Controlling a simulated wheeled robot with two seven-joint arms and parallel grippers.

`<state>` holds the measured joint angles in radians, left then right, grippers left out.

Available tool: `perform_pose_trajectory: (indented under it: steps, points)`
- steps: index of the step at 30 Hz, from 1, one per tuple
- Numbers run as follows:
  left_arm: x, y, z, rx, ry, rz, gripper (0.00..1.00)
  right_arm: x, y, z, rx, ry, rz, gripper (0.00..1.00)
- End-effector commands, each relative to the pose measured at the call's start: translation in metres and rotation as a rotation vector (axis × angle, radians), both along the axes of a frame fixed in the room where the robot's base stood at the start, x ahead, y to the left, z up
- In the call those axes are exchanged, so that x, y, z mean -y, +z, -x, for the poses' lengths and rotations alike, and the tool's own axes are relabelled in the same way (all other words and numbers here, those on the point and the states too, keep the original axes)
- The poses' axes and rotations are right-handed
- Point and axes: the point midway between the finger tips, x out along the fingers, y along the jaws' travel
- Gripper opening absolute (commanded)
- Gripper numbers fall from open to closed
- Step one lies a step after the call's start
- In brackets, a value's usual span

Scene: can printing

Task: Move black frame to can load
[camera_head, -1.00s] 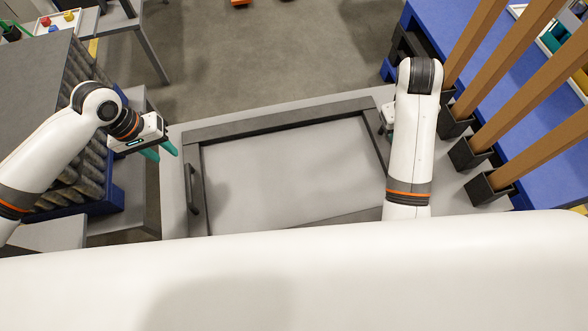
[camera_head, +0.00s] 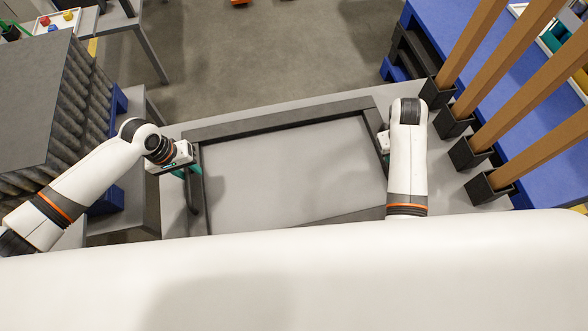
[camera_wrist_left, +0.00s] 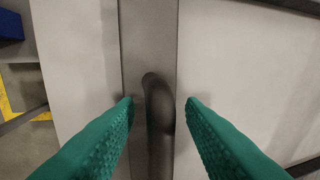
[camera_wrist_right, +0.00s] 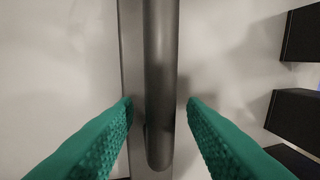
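The black frame (camera_head: 275,121) lies flat on a light grey table, a large rectangle with a handle on each short side. My left gripper (camera_head: 188,172) is over the frame's left side. In the left wrist view its green fingers (camera_wrist_left: 160,101) are open on either side of the left handle (camera_wrist_left: 156,105), not touching it. My right gripper (camera_head: 384,143) is at the frame's right side, partly hidden by its arm. In the right wrist view its green fingers (camera_wrist_right: 160,101) are open on either side of the right handle (camera_wrist_right: 161,80), apart from it.
Four brown posts in black holders (camera_head: 468,153) stand along the table's right side, close to my right arm. A blue surface (camera_head: 500,70) lies beyond them. A dark grey stack (camera_head: 50,100) stands at the left. Open floor (camera_head: 270,50) shows behind the table.

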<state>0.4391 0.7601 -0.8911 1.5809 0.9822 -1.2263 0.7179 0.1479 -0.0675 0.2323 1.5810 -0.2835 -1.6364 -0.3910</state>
Motion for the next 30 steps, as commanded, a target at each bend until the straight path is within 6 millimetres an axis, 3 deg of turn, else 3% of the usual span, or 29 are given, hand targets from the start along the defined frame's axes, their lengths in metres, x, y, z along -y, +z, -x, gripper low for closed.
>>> perform_pose_trajectory:
  steps: [8,12,15,30]
  points:
    - [0.0003,-0.0006,0.0001,0.0,0.0,0.001,0.34,0.0002,-0.0007,0.0,0.0,-0.001,0.0,0.36]
    - [0.0004,-0.0004,-0.0001,0.0,0.0,0.001,0.12,0.0002,-0.0005,-0.0001,0.0,0.0,0.0,0.13]
    - [0.0004,-0.0003,-0.0001,0.0,0.0,0.001,0.0,0.0001,-0.0004,-0.0001,0.001,0.0,0.0,0.0]
    - [0.0003,0.0001,-0.0004,0.001,0.0,0.001,0.0,-0.0001,0.0,-0.0003,0.001,0.0,0.0,0.0]
